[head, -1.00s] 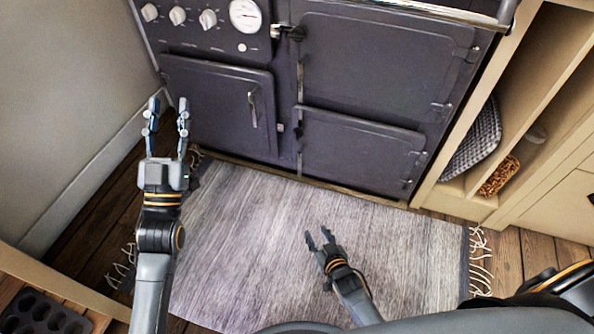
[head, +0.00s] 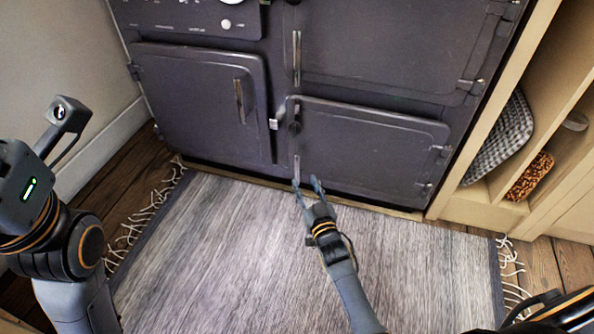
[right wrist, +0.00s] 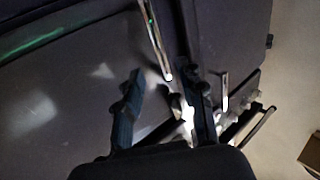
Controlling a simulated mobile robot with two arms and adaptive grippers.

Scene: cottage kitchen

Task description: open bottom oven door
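The bottom oven door (head: 365,150) is the dark lower right door of the range, and it is closed. Its upright metal handle (head: 297,168) is at the door's left edge. My right gripper (head: 307,184) is open at the lower end of this handle. In the right wrist view, the two fingers of my right gripper (right wrist: 164,105) are apart, and a metal bar handle (right wrist: 155,40) reaches into the space between them. I see no grip on it, and cannot tell whether they touch. My left arm's wrist is at the left edge of the head view; its fingers are out of view.
The lower left door (head: 200,105) and upper right door (head: 385,45) are closed. A grey rug (head: 230,250) covers the floor before the range. Wooden shelves (head: 470,208) with a checked cloth item (head: 500,140) stand right of it. A wall (head: 60,50) is at left.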

